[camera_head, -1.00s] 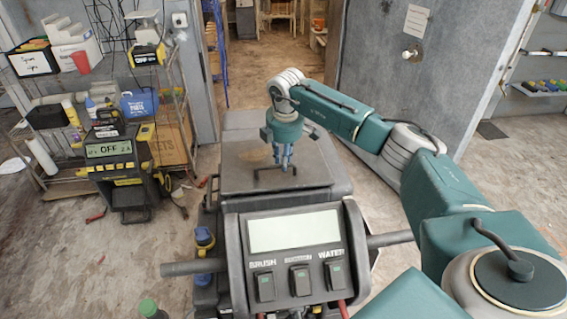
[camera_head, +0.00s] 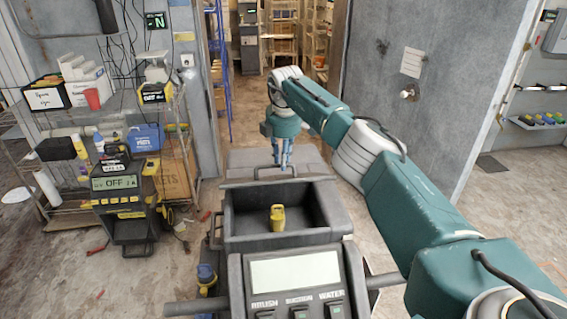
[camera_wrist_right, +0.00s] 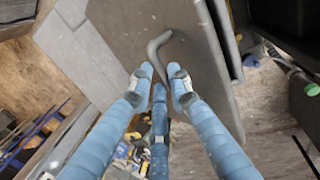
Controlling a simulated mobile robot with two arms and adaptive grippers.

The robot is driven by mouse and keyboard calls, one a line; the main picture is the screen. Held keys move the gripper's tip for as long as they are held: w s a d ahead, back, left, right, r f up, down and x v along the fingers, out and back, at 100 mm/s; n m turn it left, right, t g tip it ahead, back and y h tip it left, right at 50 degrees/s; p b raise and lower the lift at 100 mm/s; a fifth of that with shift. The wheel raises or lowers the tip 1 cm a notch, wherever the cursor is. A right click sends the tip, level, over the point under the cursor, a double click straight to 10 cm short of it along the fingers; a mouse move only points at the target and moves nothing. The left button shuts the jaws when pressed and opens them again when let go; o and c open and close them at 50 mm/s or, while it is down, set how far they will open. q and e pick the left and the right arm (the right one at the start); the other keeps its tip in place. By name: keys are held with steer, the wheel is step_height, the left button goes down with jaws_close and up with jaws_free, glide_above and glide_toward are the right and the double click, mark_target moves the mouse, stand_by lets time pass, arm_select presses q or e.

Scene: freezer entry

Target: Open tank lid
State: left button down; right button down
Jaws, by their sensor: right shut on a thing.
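The machine's dark grey tank (camera_head: 235,215) is uncovered at the front, and I see into its cavity. The tank lid (camera_head: 312,157) is raised at the back of the opening. My right gripper (camera_head: 283,165) is shut on the lid's dark handle (camera_head: 262,172), behind the cavity. In the right wrist view, the blue fingers (camera_wrist_right: 162,75) are close around the curved handle (camera_wrist_right: 158,43) in front of the lid's grey plate (camera_wrist_right: 195,65); the exact contact is partly hidden. My left gripper is not in view.
A yellow object (camera_head: 277,217) stands in the tank. The control panel (camera_head: 295,270) is in front. At left are a loaded shelf (camera_head: 60,205) and a black-and-yellow device (camera_head: 118,195). A grey wall panel (camera_head: 430,120) stands at right, behind my right arm. Open floor lies around the machine.

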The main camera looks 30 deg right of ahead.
steer(key=shift+w+d+r, duration=0.2)
steer(key=shift+w+d, duration=0.05)
steer(key=shift+w, duration=0.2)
stand_by(0.4)
steer(key=c, duration=1.9)
jaws_free()
steer(key=shift+o, duration=1.4)
steer(key=shift+w+d+f, duration=0.15)
steer(key=shift+w+f, duration=0.1)
steer(key=shift+w+d+f, duration=0.2)
steer(key=shift+w+f, duration=0.1)
steer(key=shift+w, duration=0.15)
steer(key=shift+s+a+r, duration=0.25)
steer(key=shift+s+r, duration=0.2)
steer(key=shift+r, duration=0.05)
steer(key=shift+w+r, duration=0.1)
steer(key=shift+r, duration=0.45)
steer(key=d+v, duration=0.1)
steer(key=v, duration=0.9)
steer(key=shift+a+r, duration=0.25)
steer(key=shift+a, duration=0.25)
